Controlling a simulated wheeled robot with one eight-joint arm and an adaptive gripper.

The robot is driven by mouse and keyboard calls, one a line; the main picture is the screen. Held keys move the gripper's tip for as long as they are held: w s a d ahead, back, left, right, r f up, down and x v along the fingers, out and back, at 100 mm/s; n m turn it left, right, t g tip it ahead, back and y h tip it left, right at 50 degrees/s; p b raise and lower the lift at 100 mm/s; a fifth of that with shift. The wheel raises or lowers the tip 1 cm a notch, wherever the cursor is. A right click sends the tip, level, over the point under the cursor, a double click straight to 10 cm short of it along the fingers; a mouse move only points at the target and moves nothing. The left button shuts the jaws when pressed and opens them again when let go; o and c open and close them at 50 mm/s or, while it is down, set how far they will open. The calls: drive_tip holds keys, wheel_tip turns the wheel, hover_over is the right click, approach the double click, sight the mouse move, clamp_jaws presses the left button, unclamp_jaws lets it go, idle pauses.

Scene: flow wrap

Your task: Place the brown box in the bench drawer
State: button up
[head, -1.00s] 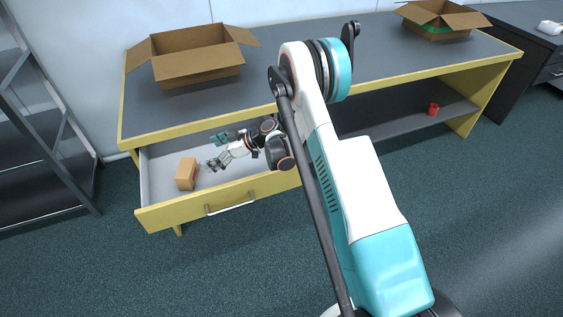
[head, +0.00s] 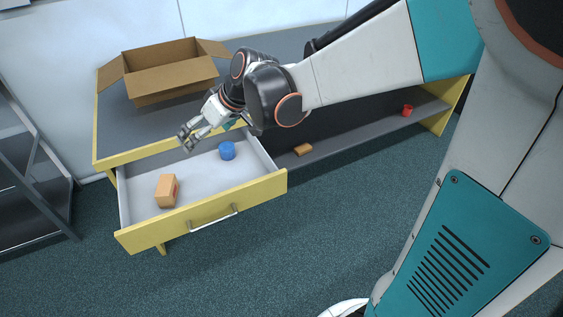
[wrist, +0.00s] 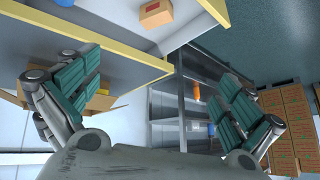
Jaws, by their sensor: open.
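The brown box (head: 167,190) lies in the left part of the open bench drawer (head: 205,208), resting on its floor. It also shows at the top of the wrist view (wrist: 156,13). My gripper (head: 187,140) is open and empty. It is above the drawer's back left area, near the bench's front edge, and apart from the box. In the wrist view its two teal-padded fingers are spread wide with nothing between them.
A blue cylinder (head: 227,150) stands in the same drawer, to the right. An open cardboard carton (head: 172,88) stands on the bench top. A small orange-brown block (head: 303,149) and a red object (head: 407,109) sit on the lower shelf. A dark rack (head: 35,190) stands at the left.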

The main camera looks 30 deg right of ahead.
drive_tip(key=s+d+r+m+h, duration=0.1)
drive_tip(key=s+d+m+h, duration=0.1)
drive_tip(key=s, duration=0.9)
drive_tip(key=s+d+r+m+t+h, duration=0.1)
drive_tip(key=s+d+m+h, duration=0.2)
drive_tip(key=s, duration=0.8)
drive_tip(key=shift+s+d, duration=0.25)
drive_tip(key=shift+d, duration=0.9)
